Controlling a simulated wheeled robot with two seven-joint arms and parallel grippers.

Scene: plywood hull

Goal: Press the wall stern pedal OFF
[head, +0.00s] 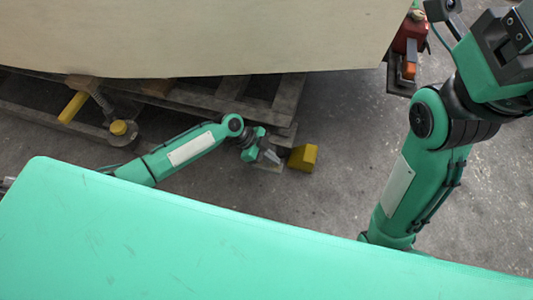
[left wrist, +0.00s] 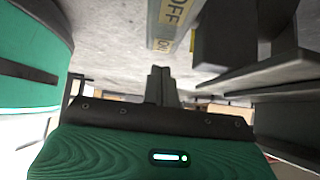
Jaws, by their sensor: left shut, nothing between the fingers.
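A yellow block (head: 303,158), which looks like the pedal, sits on the floor beside the end of a dark pallet in the head view. In the left wrist view a pedal part (left wrist: 177,22) carries the letters OFF and ON on a pale yellowish face. My left gripper (head: 272,157) is just left of the yellow block, and I cannot tell whether it touches. Its fingers (left wrist: 161,86) are shut and empty in the left wrist view, below the lettered part. My right gripper (head: 512,38) is raised at the top right; its fingertips are not clear.
A large pale plywood hull (head: 200,35) overhangs dark wooden pallets (head: 225,98). A yellow bar (head: 73,107) and a yellow round piece (head: 119,128) lie at the left. A red item (head: 410,35) stands at top right.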

